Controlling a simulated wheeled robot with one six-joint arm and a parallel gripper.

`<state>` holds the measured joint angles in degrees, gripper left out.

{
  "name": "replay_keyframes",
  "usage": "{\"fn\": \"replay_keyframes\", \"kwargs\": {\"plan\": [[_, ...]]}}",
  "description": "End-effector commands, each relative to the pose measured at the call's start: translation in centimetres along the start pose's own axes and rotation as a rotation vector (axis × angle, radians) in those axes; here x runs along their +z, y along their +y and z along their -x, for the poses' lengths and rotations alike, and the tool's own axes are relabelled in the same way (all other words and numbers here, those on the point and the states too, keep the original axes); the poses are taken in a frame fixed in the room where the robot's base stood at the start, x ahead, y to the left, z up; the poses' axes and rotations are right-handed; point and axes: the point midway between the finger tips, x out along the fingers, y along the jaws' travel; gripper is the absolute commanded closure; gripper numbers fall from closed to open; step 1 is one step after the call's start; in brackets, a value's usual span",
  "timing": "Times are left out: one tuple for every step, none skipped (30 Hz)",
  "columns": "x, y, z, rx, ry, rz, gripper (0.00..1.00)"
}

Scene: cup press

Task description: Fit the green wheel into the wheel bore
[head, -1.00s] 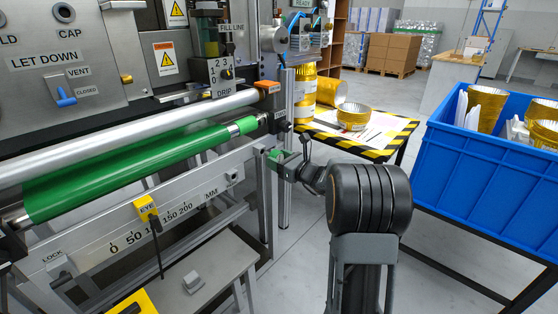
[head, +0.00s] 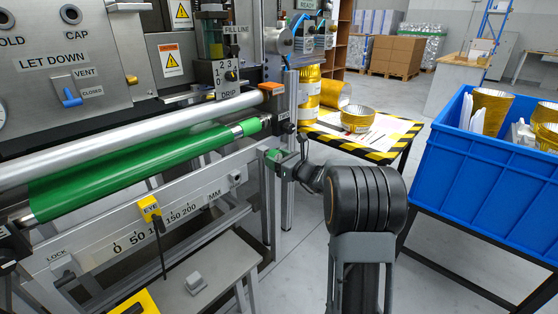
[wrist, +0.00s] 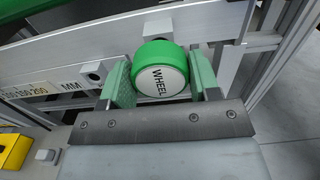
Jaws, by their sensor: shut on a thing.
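The green wheel (wrist: 160,68) has a white face lettered WHEEL, which is turned toward the wrist camera. My gripper (wrist: 160,82) is shut on it, with a pale green finger on each side. In the head view my gripper (head: 272,156) is small, at the right end of the machine's lower rail, and the wheel is hard to make out there.
The machine's silver rail (head: 130,138) and green roller (head: 130,166) lie left of my gripper. A small block (head: 237,178) sits on the rail near the MM mark. A striped table (head: 390,153) with gold cups and a blue crate (head: 470,165) stand at right.

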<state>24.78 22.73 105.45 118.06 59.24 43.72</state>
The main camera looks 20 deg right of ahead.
Motion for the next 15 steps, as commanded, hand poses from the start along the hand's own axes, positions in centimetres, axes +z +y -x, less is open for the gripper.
{"fn": "replay_keyframes", "kwargs": {"plan": [[0.0, 0.0, -0.2, 0.001, 0.0, 0.0, 0.72], [0.0, 0.0, -0.2, 0.001, -0.001, 0.0, 0.72], [0.0, 0.0, -0.3, 0.001, -0.001, 0.0, 0.72], [0.0, 0.0, -0.4, 0.001, -0.001, 0.0, 0.72], [0.0, 0.0, -0.5, 0.001, -0.001, 0.0, 0.72], [0.0, 0.0, -0.6, 0.001, -0.001, 0.001, 0.72], [0.0, 0.0, -0.7, 0.001, -0.001, 0.0, 0.72], [0.0, 0.0, -0.7, 0.001, -0.001, 0.0, 0.72], [0.0, 0.0, -0.8, 0.001, -0.001, 0.0, 0.72], [0.0, 0.0, -0.9, 0.001, -0.001, 0.0, 0.72], [0.0, 0.0, -1.0, 0.001, -0.001, 0.0, 0.72], [0.0, 0.0, -1.1, 0.001, -0.001, 0.0, 0.72], [0.0, 0.0, -1.1, 0.001, -0.001, 0.001, 0.72], [0.0, 0.0, -1.2, 0.001, -0.001, 0.001, 0.72], [0.0, 0.0, -1.3, 0.001, -0.001, 0.001, 0.72]]}}
